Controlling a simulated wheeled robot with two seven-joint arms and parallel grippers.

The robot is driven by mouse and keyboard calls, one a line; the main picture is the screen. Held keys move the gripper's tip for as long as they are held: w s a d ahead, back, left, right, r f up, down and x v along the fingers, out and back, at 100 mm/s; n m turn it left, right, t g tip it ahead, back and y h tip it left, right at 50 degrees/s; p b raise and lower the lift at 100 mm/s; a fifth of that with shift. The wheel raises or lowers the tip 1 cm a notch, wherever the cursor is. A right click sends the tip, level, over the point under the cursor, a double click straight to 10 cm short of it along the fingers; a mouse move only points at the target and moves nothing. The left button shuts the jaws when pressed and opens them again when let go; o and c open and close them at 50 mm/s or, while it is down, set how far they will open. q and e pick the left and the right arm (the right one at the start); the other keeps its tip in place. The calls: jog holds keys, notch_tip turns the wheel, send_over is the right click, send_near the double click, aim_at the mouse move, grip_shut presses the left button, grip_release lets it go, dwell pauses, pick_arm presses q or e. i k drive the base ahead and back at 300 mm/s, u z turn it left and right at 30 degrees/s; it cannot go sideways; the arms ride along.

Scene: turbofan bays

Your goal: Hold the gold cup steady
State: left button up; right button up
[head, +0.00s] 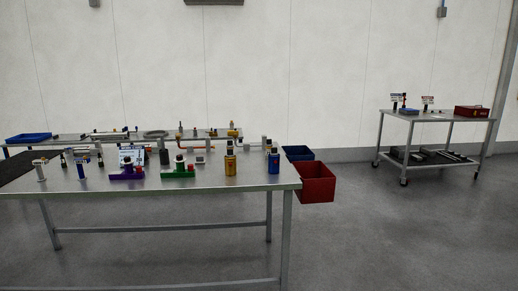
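A gold cup-like cylinder (230,165) stands upright on the near metal table (215,184), toward its right end. A dark piece shows at its top, too small to make out. A similar blue cylinder (273,164) stands to its right, apart from it. Neither of my grippers is in the head view, and nothing is seen touching the gold cylinder.
A green fixture (178,174) and a purple fixture (127,173) stand left of the gold cylinder. A red bin (317,184) and a blue bin (298,153) are on the floor right of the table. A wheeled cart (430,116) stands far right, with open floor between.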

aim_at(230, 154)
jog(key=z, duration=0.8)
jog(key=i, duration=1.9)
jog(key=u, duration=0.65)
